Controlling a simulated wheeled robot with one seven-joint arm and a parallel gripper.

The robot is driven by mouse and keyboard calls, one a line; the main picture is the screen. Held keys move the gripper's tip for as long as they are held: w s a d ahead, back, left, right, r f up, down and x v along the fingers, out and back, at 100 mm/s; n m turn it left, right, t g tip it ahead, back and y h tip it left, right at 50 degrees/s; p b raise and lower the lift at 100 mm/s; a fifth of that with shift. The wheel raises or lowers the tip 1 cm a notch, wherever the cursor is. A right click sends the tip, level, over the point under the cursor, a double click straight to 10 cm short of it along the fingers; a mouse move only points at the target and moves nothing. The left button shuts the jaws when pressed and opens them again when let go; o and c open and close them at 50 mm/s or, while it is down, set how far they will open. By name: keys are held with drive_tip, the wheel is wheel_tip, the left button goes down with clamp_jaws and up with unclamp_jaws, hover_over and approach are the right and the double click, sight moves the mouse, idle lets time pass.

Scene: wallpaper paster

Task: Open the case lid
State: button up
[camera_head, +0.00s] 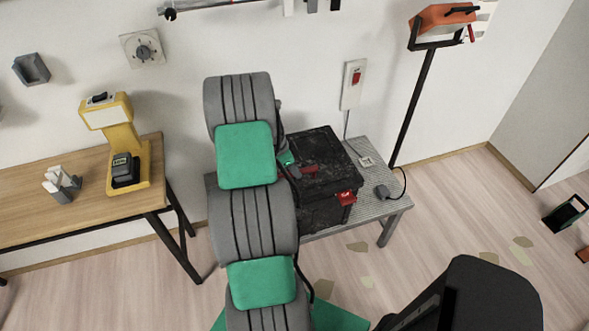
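The black case (325,144) stands on a grey metal-topped bench (378,185) against the wall. Its lid looks shut. A red handle piece lies on the lid, and a red latch (346,198) is on its front right. My grey and green arm covers the case's left side. A small green and dark part of my arm's end shows at the case's upper left edge. The gripper's fingers are hidden behind my arm, so I cannot tell whether they touch the case or are open.
A wooden table (40,200) on the left holds a yellow lamp-like device (122,140) and small grey items. An orange work light on a black stand (412,110) is behind.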

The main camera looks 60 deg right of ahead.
clamp_jaws()
idle(0.9)
